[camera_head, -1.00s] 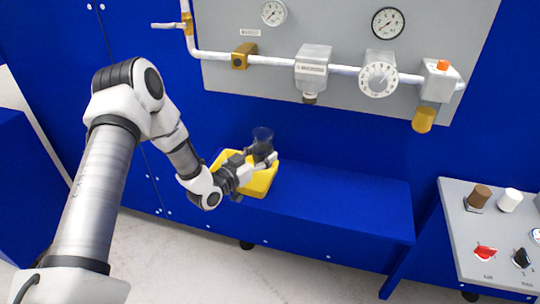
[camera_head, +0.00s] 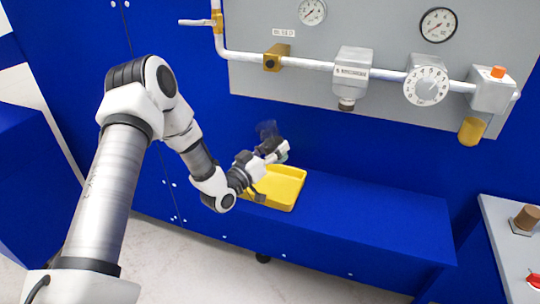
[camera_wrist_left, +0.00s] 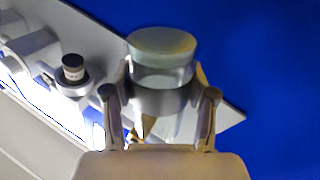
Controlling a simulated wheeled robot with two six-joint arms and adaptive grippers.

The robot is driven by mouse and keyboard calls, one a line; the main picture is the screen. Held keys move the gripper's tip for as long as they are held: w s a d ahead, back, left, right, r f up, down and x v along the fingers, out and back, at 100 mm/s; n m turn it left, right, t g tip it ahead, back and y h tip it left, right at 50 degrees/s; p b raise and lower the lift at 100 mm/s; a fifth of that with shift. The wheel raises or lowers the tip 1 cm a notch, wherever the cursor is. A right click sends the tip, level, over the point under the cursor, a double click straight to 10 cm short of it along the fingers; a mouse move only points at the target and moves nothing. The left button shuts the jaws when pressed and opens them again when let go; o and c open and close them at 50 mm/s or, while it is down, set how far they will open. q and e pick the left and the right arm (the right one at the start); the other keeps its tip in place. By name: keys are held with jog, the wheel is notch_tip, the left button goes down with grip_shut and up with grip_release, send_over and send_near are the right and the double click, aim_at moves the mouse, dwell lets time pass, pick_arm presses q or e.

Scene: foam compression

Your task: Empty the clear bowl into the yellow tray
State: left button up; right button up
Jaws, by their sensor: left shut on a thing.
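The clear bowl shows in the left wrist view (camera_wrist_left: 162,72) as a see-through, round vessel between the two fingers. The yellow tray (camera_head: 288,199) rests on the blue bench, partly hidden by my left gripper and wrist. My right gripper is not in view.
The blue bench (camera_head: 365,229) is clear to the right of the tray. Behind it stands a grey panel (camera_head: 300,78) with pipes, gauges and valves. A yellow-amber cup (camera_head: 471,131) hangs at the panel's right. A control box (camera_head: 505,240) stands at the right edge.

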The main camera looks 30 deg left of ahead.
aim_at(288, 156)
pick_arm(q)
jog(key=d+f+n+y+b, duration=0.1)
jog(key=n+b, duration=0.1)
jog(key=b, duration=0.1)
jog(key=d+f+n+t+y+b, duration=0.1)
jog(key=n+b, duration=0.2)
jog(key=b, duration=0.1)
jog(key=d+f+n+t+b, duration=0.1)
jog(key=n+b, duration=0.2)
jog(key=shift+w+f+y+b, duration=0.35)
jog(key=shift+w+f+y, duration=0.05)
jog(key=n+y+b, duration=0.1)
jog(key=n+b, duration=0.1)
jog(key=n, duration=0.1)
jog(key=n+y+b, duration=0.2)
jog(key=n, duration=0.1)
jog(key=n+y+b, duration=0.2)
jog(key=n+b, duration=0.1)
jog(key=n, duration=0.1)
jog(key=shift+w+d+r+t, duration=0.1)
jog(key=shift+d+r+t, duration=0.05)
jog(key=shift+d+t, duration=0.2)
jog(key=n+y, duration=0.1)
jog(key=n, duration=0.1)
jog(key=n+y+b, duration=0.1)
jog(key=shift+d+r+n, duration=0.15)
jog(key=shift+r+n, duration=0.15)
jog(key=shift+n, duration=0.1)
jog(key=shift+g, duration=0.45)
